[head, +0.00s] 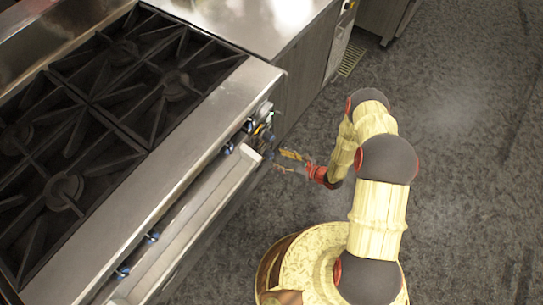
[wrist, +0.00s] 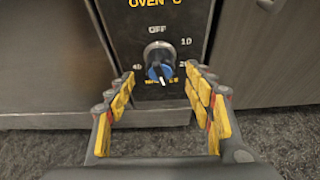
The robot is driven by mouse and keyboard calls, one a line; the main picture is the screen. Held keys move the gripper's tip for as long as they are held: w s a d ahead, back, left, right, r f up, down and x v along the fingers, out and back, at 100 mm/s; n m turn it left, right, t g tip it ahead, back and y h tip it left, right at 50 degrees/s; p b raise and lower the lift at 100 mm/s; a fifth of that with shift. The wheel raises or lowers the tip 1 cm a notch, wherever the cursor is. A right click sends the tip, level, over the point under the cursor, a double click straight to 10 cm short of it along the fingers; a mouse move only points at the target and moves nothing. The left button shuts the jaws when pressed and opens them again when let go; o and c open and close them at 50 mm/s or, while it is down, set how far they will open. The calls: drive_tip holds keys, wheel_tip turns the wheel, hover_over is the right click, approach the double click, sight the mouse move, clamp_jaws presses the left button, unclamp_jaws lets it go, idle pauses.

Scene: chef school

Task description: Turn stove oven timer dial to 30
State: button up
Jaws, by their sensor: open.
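The timer dial (wrist: 159,62) shows in the wrist view, a round metallic knob with a blue lower part on a dark panel (wrist: 196,15). OFF is printed above it, 10 at its upper right and what looks like 40 at its left; the lower marks are partly covered or blurred. A pale line on the knob points roughly down. My gripper (wrist: 161,84) is open, its yellow-padded fingers at either side of the dial in the picture, with nothing between them. Contact cannot be made out. In the head view my gripper (head: 292,160) is beside the stove's front right end.
The stove top (head: 105,110) has black grates and burners. Several blue knobs (head: 152,236) line its front, above a long metal handle (head: 205,215). A steel counter (head: 245,22) adjoins behind. The dark floor (head: 455,150) on the right is clear.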

sight(273, 156)
drive_tip(key=shift+b+x, duration=0.75)
drive_tip(key=shift+x, duration=1.9)
drive_tip(key=c, duration=0.3)
drive_tip(key=c, duration=0.7)
drive_tip(key=shift+c, duration=0.8)
